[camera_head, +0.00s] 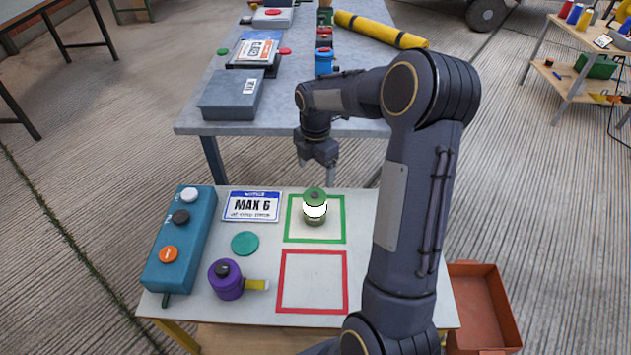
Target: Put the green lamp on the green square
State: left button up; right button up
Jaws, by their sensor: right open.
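The green lamp (314,207), with a green top, a bright white band and a dark green base, stands upright inside the outline of the green square (314,241) on the small table. It sits in the upper middle part of the square. My right gripper (317,164) is open and empty, above and behind the lamp in the picture, apart from it. My left gripper does not show.
A red square (312,311) lies in front of the green one. A grey table (300,98) stands behind.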

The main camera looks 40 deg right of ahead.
jog(key=s+a+r+m+t+y, duration=0.2)
jog(key=s+a+r+m+t, duration=0.1)
jog(key=s+a+r+m, duration=0.65)
jog(key=s+a+m+t+y, duration=0.1)
jog(key=s+a+m, duration=0.3)
jog(key=s, duration=0.3)
jog(key=s+a+m+t, duration=0.1)
jog(key=s+a+m, duration=0.4)
jog(key=s+m, duration=0.1)
jog(key=shift+s+m+t+y, duration=0.3)
jog(key=shift+s+m+y, duration=0.1)
jog(key=shift+m, duration=0.25)
jog(key=shift+a+r, duration=0.1)
